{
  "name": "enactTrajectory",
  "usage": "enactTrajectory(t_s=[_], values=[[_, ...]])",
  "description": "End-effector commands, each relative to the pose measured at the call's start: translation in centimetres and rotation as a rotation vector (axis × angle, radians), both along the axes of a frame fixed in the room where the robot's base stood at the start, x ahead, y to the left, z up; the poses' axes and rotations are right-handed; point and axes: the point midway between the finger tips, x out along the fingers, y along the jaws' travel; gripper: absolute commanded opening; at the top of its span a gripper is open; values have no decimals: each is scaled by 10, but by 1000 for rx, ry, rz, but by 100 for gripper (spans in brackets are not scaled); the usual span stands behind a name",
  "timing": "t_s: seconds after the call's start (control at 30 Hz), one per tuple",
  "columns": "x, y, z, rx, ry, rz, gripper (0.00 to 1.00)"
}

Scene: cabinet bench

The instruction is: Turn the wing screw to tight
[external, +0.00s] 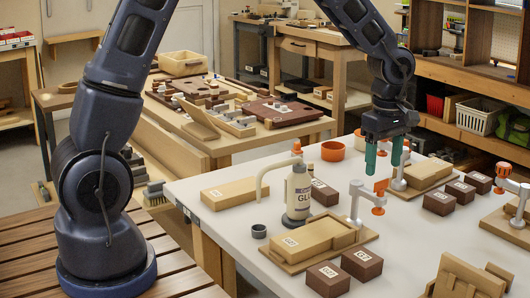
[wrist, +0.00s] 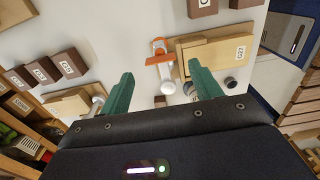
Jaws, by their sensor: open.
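An orange wing screw (external: 379,188) tops a grey clamp (external: 357,203) at the right end of a wooden board (external: 330,250) bearing a wooden block (external: 305,240). My gripper (external: 384,168) is open and empty, its two teal fingers pointing down above and behind this screw. In the wrist view the wing screw (wrist: 158,57) lies ahead of the open gripper (wrist: 163,74), between the lines of the fingers and apart from them. Other orange-topped clamps stand on the table, one at the right (external: 502,171). I cannot tell which screw is meant, nor how tight any is.
Dark labelled blocks (external: 438,202) lie to the right and in front (external: 327,278). Bare white tabletop surrounds the front blocks.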

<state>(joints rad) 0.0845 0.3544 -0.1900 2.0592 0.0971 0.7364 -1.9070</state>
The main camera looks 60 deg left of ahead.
Motion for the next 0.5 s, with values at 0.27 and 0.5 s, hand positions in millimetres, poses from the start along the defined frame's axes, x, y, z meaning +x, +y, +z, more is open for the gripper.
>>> enactTrajectory(t_s=[0.27,0.5], values=[[0,0,-35,0,1,-1,64],[0,0,-43,0,-1,-2,64]])
